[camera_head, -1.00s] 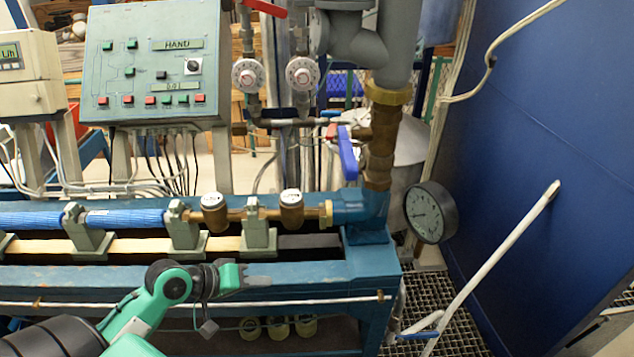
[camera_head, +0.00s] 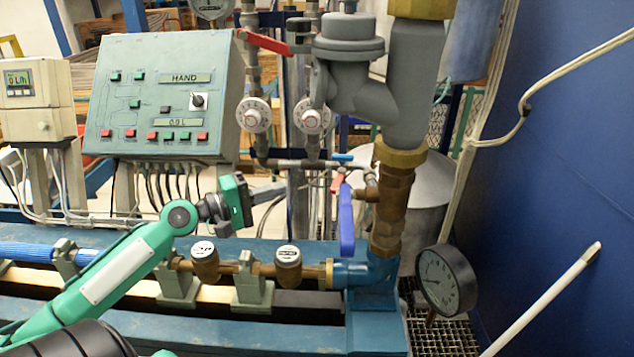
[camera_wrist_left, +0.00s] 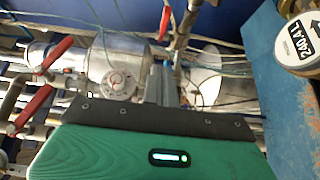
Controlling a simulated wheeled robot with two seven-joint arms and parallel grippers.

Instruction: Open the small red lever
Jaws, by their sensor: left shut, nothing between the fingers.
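The small red lever (camera_head: 338,182) sits on the thin pipe beside the upright blue handle (camera_head: 347,220), right of the middle in the head view. A small red lever also shows near the top of the left wrist view (camera_wrist_left: 165,22). My left gripper (camera_head: 280,190) is shut and empty. It points right, left of the small red lever and apart from it in the head view. Its grey fingers also show in the left wrist view (camera_wrist_left: 163,82), below the small red lever. My right gripper is in neither view.
A longer red lever (camera_head: 264,42) is higher up, by two round dials. The control box (camera_head: 150,95) stands left of the pipes. Brass meters (camera_head: 288,268) sit on the bench below my gripper. A thick grey pipe and pressure gauge (camera_head: 447,279) are to the right.

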